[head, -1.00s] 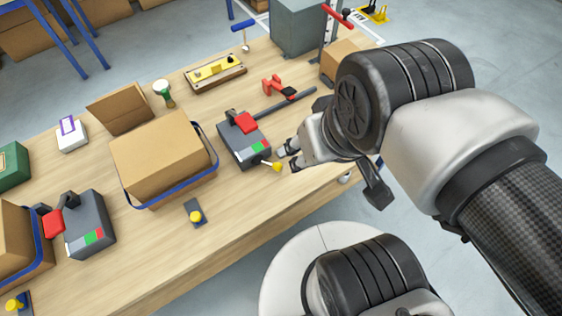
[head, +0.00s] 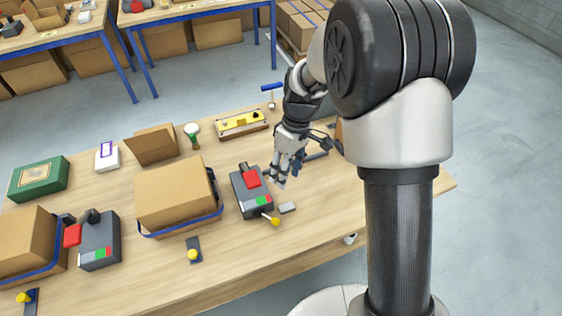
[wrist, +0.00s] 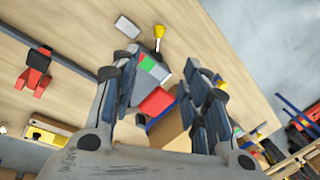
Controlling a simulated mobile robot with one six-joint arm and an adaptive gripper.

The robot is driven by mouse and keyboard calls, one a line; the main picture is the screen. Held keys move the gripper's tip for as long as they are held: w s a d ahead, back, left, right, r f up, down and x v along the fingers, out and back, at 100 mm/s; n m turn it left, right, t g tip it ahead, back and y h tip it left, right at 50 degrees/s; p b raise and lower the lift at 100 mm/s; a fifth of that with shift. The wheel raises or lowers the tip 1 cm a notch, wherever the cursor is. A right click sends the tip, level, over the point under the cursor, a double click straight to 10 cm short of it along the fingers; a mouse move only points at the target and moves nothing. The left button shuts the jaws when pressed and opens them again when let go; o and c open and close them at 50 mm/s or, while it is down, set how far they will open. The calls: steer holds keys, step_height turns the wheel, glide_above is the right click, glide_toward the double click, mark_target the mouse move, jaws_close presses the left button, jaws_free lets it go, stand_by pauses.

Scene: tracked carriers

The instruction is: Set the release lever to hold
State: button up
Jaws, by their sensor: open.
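A grey release unit (head: 250,195) with a red block (head: 252,177) and a green-and-red label (head: 262,201) stands right of a carton. Its lever ends in a yellow knob (head: 275,221) and sticks out toward the table's front edge. I cannot tell which setting the lever is at. The knob also shows in the wrist view (wrist: 160,31), beyond my fingers. My gripper (head: 281,178) is open and empty, pointing down just right of and behind the unit, apart from the knob. In the wrist view my gripper (wrist: 163,85) spans the unit's label and red block.
A small grey plate (head: 287,208) lies right of the lever. A carton (head: 174,196) in a blue-rimmed carrier stands left. A second grey unit (head: 99,241) is farther left. A red clamp on a dark bar (wrist: 35,72) lies near my fingers.

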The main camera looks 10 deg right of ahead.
steer(key=n, duration=0.1)
glide_toward(277, 220)
steer(key=shift+g, duration=0.4)
steer(key=b+x, duration=0.1)
steer(key=x, duration=0.2)
steer(key=b+x, duration=0.1)
steer(key=x, duration=0.2)
steer(key=b+x, duration=0.1)
steer(key=x, duration=0.2)
steer(key=shift+w+f, duration=0.2)
steer(key=shift+w, duration=0.15)
steer(key=shift+c, duration=0.3)
jaws_close()
